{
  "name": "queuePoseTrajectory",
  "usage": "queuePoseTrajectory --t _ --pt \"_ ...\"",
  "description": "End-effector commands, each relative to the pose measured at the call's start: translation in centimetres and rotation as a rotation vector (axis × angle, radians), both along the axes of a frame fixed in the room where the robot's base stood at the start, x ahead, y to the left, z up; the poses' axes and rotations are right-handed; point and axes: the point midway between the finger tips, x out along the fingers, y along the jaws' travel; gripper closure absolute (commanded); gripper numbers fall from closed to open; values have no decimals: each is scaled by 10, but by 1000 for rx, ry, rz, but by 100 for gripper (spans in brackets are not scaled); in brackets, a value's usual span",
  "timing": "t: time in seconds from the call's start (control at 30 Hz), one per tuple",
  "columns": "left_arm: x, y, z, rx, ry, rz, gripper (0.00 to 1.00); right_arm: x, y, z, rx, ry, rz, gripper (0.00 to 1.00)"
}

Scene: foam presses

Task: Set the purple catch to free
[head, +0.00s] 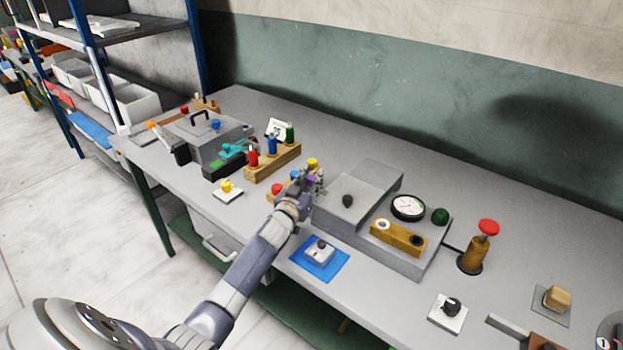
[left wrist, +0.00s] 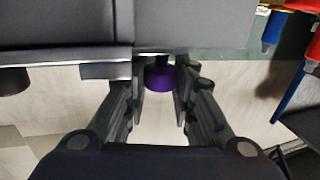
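The purple catch (head: 311,178) is a small knob at the left end of the grey press box (head: 365,192) in the head view, mostly hidden by my left gripper (head: 306,184). In the left wrist view the purple catch (left wrist: 160,77) sits between the two fingers of my left gripper (left wrist: 160,92), close under the edge of the grey housing (left wrist: 60,25). The fingers are apart, one on each side of it. A narrow gap seems to show on each side; firm contact cannot be made out. Whether the catch is set or free cannot be told. My right gripper is not in view.
A yellow knob (head: 312,162) stands just behind the gripper, and a red one (head: 277,188) to its left. A wooden block (head: 272,163) carries red, blue and green plungers. A blue pad (head: 319,260) with a switch lies in front. A gauge (head: 408,207) stands at right.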

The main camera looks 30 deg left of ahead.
Motion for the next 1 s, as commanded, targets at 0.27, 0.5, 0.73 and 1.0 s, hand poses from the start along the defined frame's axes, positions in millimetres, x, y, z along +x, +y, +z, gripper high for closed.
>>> queuePoseTrajectory --t 0.27,0.5,0.73,1.0 --pt "1 11 -1 3 2 0 100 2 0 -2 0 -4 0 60" --pt "3 37 0 2 0 0 100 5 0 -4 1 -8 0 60" --pt "3 38 1 1 0 3 74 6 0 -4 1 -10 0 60" --pt "3 37 0 1 0 1 54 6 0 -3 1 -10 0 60"
